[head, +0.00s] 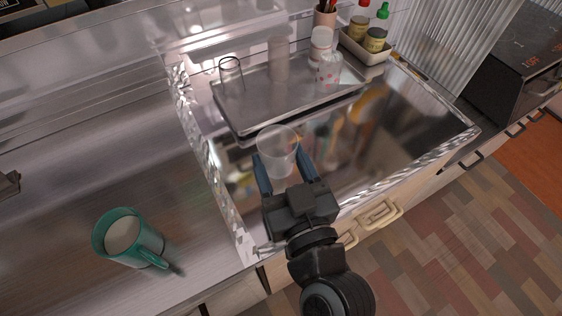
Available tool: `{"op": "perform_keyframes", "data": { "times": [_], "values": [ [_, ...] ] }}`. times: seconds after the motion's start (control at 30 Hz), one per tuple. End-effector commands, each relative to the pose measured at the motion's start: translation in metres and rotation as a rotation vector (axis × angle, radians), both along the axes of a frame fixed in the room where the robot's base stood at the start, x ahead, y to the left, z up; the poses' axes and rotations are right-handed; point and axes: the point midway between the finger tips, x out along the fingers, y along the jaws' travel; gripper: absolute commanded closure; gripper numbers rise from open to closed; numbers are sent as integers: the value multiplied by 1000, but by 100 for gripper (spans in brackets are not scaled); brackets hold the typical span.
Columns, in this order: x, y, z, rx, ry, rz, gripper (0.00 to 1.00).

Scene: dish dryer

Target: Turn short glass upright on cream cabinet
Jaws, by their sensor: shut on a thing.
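A short clear glass (278,146) is between the two blue fingers of my gripper (283,172), which is shut on it. The glass shows a round rim or base facing the camera; I cannot tell which end is up. The glass and gripper are over the shiny reflective top of the cabinet (400,140), in front of the metal tray. Whether the glass touches the surface cannot be told. The cabinet's cream front with its handles (378,214) shows below the right side of the counter edge.
A metal tray (300,101) behind the glass holds a dark-rimmed glass (231,70) and pale cups (329,68). A bin of bottles (365,42) stands at the back right. A teal mug (128,238) is on the left counter. The reflective top to the right is clear.

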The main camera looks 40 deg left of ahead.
Motion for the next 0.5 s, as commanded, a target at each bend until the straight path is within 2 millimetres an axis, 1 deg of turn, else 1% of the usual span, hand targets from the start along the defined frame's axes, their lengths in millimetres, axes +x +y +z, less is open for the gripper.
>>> {"op": "perform_keyframes", "data": {
  "times": [0.03,0.5],
  "values": [
    [0,0,-9,1,-1,0,70],
    [0,0,-47,1,2,0,70]
  ]
}}
